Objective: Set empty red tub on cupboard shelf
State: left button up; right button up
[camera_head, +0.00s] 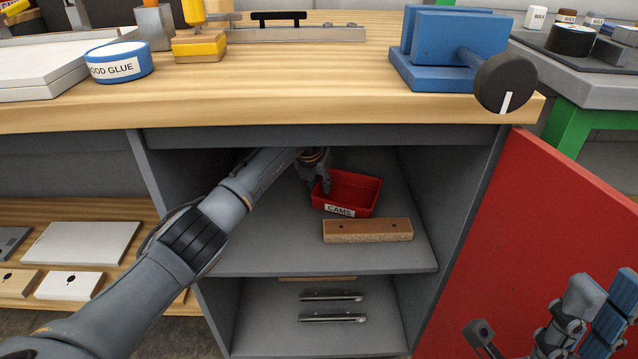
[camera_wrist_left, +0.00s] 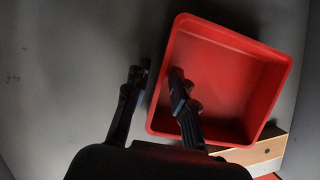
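The red tub (camera_head: 352,188), labelled CAMS, sits on the cupboard's upper shelf (camera_head: 270,250), behind a wooden block. In the left wrist view the tub (camera_wrist_left: 235,85) looks empty inside. My left gripper (camera_head: 318,180) reaches into the cupboard at the tub's left side. In the wrist view the left gripper (camera_wrist_left: 158,78) is open, with one finger outside the tub's left wall and the other over its inside. A gap shows between the outer finger and the wall. My right gripper (camera_head: 602,292) is partly in view at the lower right, before the red door; its opening is unclear.
The wooden block (camera_head: 367,230) lies on the shelf's front part, close to the tub. Metal bars (camera_head: 332,318) lie on the lower shelf. The red door (camera_head: 545,240) stands open at right. The bench top (camera_head: 300,95) overhangs the cupboard. Shelf space left of the tub is bare.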

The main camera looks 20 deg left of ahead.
pick_arm(q)
jog(key=shift+r, duration=0.3)
jog(key=p+v, duration=0.3)
jog(key=v, duration=0.4)
jog(key=shift+s, duration=0.15)
